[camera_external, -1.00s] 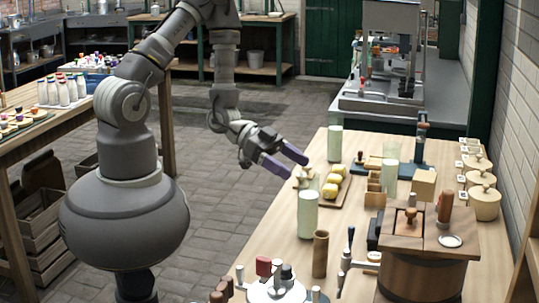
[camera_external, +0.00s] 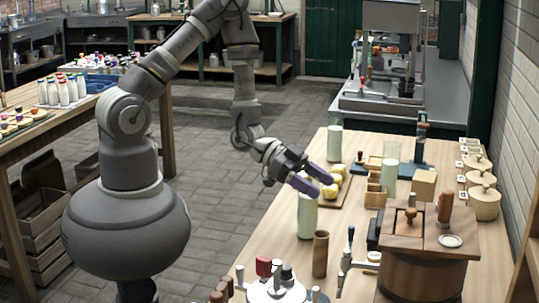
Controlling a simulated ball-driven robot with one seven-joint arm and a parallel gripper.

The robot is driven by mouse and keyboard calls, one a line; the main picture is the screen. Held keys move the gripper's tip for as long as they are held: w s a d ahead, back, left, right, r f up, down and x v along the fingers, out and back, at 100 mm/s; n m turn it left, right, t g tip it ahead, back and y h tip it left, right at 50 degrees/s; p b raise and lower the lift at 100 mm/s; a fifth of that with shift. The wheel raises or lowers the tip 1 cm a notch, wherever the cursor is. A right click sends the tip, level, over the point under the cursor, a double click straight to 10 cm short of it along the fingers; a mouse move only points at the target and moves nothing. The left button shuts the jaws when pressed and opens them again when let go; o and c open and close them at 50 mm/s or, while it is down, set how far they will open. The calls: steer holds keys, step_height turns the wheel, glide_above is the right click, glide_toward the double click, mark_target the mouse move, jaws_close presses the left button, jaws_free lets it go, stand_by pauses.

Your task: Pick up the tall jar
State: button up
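Three pale green cylinders that look like jars stand upright on the wooden table (camera_external: 270,240). The nearest jar (camera_external: 307,219) is on the left side of the table, another (camera_external: 334,146) is farther back, and a third jar (camera_external: 389,180) is to the right; I cannot tell which one the task means. My gripper (camera_external: 324,184) has two purple fingers spread apart with nothing between them. It is at the nearest jar's top in the picture, and its lower finger covers part of the rim. I cannot tell whether it touches the jar.
A board with yellow lumps (camera_external: 334,187) lies just behind the gripper. A brown wooden cylinder (camera_external: 320,254) stands close in front of the nearest jar. A round white device with handles (camera_external: 277,291) is at the front edge. A wooden tub (camera_external: 425,275) stands at the right.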

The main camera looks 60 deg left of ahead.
jaws_close()
